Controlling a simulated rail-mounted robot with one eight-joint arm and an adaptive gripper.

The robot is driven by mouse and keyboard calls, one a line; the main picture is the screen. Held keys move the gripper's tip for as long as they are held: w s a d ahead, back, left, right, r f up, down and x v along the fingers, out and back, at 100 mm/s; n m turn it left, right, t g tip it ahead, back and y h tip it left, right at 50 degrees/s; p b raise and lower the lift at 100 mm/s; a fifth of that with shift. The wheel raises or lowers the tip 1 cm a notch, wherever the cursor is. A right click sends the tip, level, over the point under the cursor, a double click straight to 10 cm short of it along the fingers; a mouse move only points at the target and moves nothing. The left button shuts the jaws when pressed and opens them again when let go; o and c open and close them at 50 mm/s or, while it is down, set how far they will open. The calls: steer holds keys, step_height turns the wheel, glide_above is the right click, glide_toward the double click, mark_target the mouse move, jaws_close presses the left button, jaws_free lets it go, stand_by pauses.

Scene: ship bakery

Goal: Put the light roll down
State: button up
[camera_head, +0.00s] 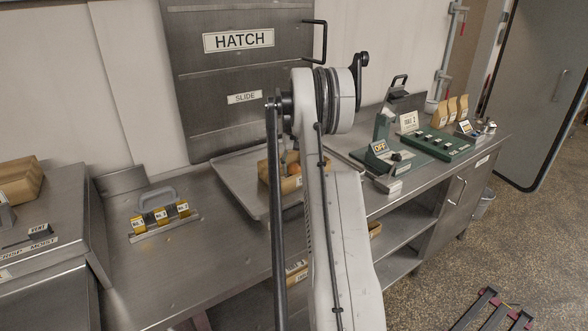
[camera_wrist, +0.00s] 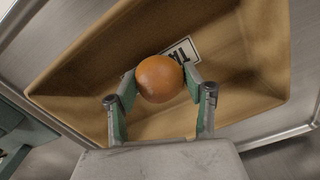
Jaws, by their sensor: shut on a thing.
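The light roll (camera_wrist: 160,78) is round and orange-brown. In the wrist view my gripper (camera_wrist: 160,88) is shut on it, one finger on each side. The roll is over or inside a tan, box-like container (camera_wrist: 75,88) with sloping walls and a white label (camera_wrist: 182,50) marked with black letters, partly hidden. I cannot tell whether the roll touches its floor. In the head view the tan container (camera_head: 290,184) stands on a metal tray by the hatch, with a small part of the roll (camera_head: 292,157) showing. My arm hides much of both, and the gripper there.
The metal tray (camera_head: 235,180) lies on the steel counter below the closed hatch (camera_head: 240,75). A yellow-labelled rack (camera_head: 160,217) stands to the left. Green devices (camera_head: 390,157) and small paper bags (camera_head: 452,107) stand to the right. Bare counter (camera_head: 215,255) lies in front.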

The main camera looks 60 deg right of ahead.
steer(key=shift+f, duration=0.5)
steer(key=shift+f, duration=0.15)
steer(key=o, duration=1.1)
